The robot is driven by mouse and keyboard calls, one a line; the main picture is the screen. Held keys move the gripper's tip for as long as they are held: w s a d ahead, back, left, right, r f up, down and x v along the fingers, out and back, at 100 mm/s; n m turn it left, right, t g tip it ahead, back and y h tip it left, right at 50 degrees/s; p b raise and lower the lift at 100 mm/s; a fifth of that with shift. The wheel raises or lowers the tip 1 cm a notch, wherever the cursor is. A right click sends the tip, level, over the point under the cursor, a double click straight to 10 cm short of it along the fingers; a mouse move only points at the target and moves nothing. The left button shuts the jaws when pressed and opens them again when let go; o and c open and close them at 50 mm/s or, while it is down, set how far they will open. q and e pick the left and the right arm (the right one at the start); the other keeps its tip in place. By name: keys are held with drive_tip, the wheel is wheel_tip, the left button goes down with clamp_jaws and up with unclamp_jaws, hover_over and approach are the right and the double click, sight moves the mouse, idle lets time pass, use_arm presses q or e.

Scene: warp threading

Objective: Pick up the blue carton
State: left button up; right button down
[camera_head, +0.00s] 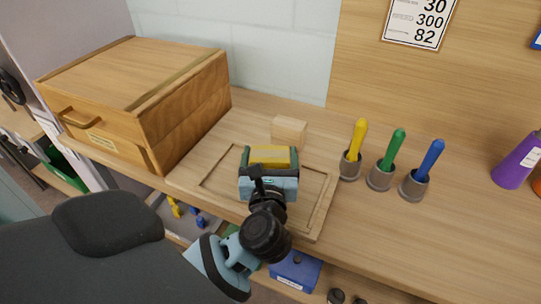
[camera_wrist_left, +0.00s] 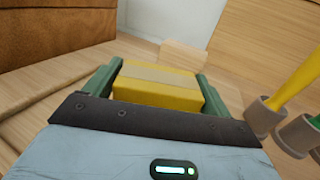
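My left gripper (camera_head: 268,158) reaches over the wooden tray on the table. Its two green fingers stand on either side of a yellow box (camera_head: 270,154) with a paler band. In the left wrist view the yellow box (camera_wrist_left: 158,88) sits between the fingertips (camera_wrist_left: 160,82), very close to both. I cannot tell whether they press on it. No blue carton shows between the fingers. A blue box (camera_head: 294,268) with a white label is below the table's front edge, partly hidden. I cannot tell if it is the carton. My right gripper is not in view.
A wooden drawer box (camera_head: 140,95) stands left of the tray (camera_head: 318,208). A plain wooden block (camera_head: 289,131) is behind the yellow box. To the right stand yellow (camera_head: 356,140), green (camera_head: 392,150) and blue (camera_head: 430,160) pegs in grey cups. A purple object (camera_head: 516,163) is farther right.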

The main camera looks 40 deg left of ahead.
use_arm(q)
drive_tip(key=shift+o, duration=1.4)
drive_tip(key=shift+r, duration=0.1)
drive_tip(key=shift+s+d+r, duration=0.1)
drive_tip(key=shift+d, duration=0.05)
drive_tip(key=b+v, duration=0.1)
drive_tip(key=v, duration=0.9)
drive_tip(key=shift+v, duration=0.85)
